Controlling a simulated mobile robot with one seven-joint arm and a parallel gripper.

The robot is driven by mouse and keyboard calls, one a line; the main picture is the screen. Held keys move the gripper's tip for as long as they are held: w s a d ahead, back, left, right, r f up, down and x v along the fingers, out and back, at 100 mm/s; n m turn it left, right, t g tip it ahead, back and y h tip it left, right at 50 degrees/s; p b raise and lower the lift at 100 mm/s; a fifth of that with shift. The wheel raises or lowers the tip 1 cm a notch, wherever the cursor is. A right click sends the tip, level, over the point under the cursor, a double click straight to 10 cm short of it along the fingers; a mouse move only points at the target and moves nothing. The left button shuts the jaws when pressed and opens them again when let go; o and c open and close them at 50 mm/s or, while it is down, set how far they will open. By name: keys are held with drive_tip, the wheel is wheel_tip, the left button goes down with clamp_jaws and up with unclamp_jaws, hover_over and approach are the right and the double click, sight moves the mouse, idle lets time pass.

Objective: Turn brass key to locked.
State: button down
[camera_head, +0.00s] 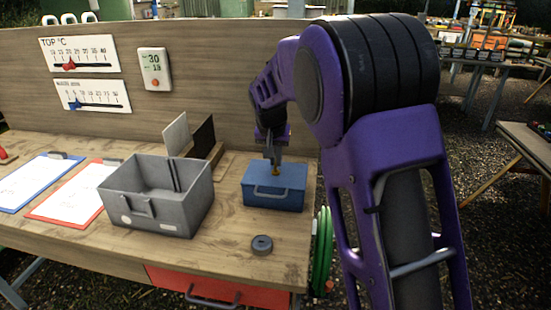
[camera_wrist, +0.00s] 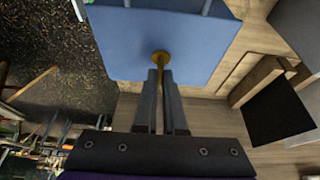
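The brass key (camera_wrist: 160,58) sits at a round brass fitting on the top of the blue box (camera_wrist: 115,38). In the head view the blue box (camera_head: 275,187) stands on the workbench, and only a small brass spot of the key (camera_head: 275,171) shows. My gripper (camera_wrist: 161,75) points down at the key from above. Its two fingers are close together, one on each side of the key's thin shaft, and look shut on it. The fingers hide part of the key, and I cannot read any lock marking.
A grey open bin (camera_head: 180,215) stands left of the blue box, with a dark upright panel (camera_head: 203,135) behind it. A dark ring (camera_head: 262,244) lies in front of the box. A wooden back wall (camera_head: 215,70) rises behind. A green coil (camera_head: 322,250) hangs at the bench's right edge.

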drive_tip(key=shift+n, duration=0.4)
drive_tip(key=n, duration=0.1)
drive_tip(key=n+y+p, duration=0.1)
drive_tip(key=shift+d+r+n, duration=0.1)
drive_tip(key=shift+d+n, duration=0.1)
drive_tip(key=shift+n, duration=0.2)
drive_tip(key=n+y+p, duration=0.1)
drive_tip(key=n, duration=0.1)
drive_tip(key=n+y, duration=0.1)
drive_tip(key=n, duration=0.2)
drive_tip(key=shift+w+d+g+p, duration=0.1)
drive_tip(key=shift+g+p, duration=0.25)
drive_tip(key=shift+g, duration=0.05)
drive_tip(key=n+y, duration=0.1)
drive_tip(key=n, duration=0.1)
drive_tip(key=n+g+p, duration=0.1)
drive_tip(key=n, duration=0.2)
drive_tip(key=shift+y+p, duration=0.3)
drive_tip(key=shift+y, duration=0.1)
drive_tip(key=n+g+p, duration=0.1)
drive_tip(key=n, duration=0.3)
drive_tip(key=shift+w+g+p, duration=0.15)
drive_tip(key=shift+g+p, duration=0.2)
drive_tip(key=shift+g, duration=0.05)
drive_tip(key=shift+n, duration=0.3)
drive_tip(key=c, duration=1)
unclamp_jaws()
